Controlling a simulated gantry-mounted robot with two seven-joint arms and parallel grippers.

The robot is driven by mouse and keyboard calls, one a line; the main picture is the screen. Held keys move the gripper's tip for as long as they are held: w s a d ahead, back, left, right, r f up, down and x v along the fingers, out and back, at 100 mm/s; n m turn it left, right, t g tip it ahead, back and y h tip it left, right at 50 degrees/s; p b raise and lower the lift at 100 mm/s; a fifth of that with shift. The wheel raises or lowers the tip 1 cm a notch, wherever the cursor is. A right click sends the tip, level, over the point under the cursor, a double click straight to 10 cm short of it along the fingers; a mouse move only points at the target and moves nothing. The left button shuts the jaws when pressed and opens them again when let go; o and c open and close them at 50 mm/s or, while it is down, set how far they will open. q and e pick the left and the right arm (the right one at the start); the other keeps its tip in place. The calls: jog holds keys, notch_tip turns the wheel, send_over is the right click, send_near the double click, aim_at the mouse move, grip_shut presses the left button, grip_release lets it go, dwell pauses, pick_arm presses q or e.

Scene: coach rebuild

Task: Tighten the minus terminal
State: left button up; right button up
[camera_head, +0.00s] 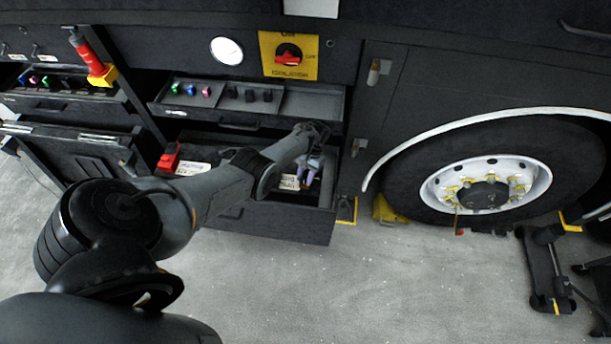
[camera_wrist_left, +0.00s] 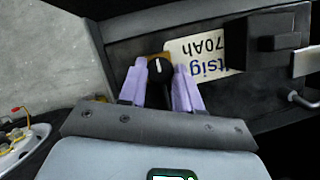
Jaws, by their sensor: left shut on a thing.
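The minus terminal shows as a round black knob (camera_wrist_left: 159,70) with a white line on top, in the left wrist view. It stands beside a cream label reading 70Ah (camera_wrist_left: 205,52) on the dark battery. My left gripper (camera_wrist_left: 160,78) has its two lilac fingers on either side of the knob, shut on it. In the head view my left gripper (camera_head: 311,172) reaches down into the right end of the open lower drawer (camera_head: 270,222); the arm and fingers hide the knob there. My right gripper is in neither view.
A red block (camera_head: 169,158) sits at the drawer's left end. Above is an open tray (camera_head: 310,103) with coloured and black pieces. A yellow isolator panel (camera_head: 270,66) is on the wall above.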

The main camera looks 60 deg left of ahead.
pick_arm(q)
jog(key=o, duration=1)
jog(key=shift+o, duration=0.2)
jog(key=p+v, duration=0.2)
jog(key=v, duration=0.8)
jog(key=shift+w+r, duration=0.2)
jog(key=shift+r, duration=0.15)
jog(key=shift+a, duration=0.15)
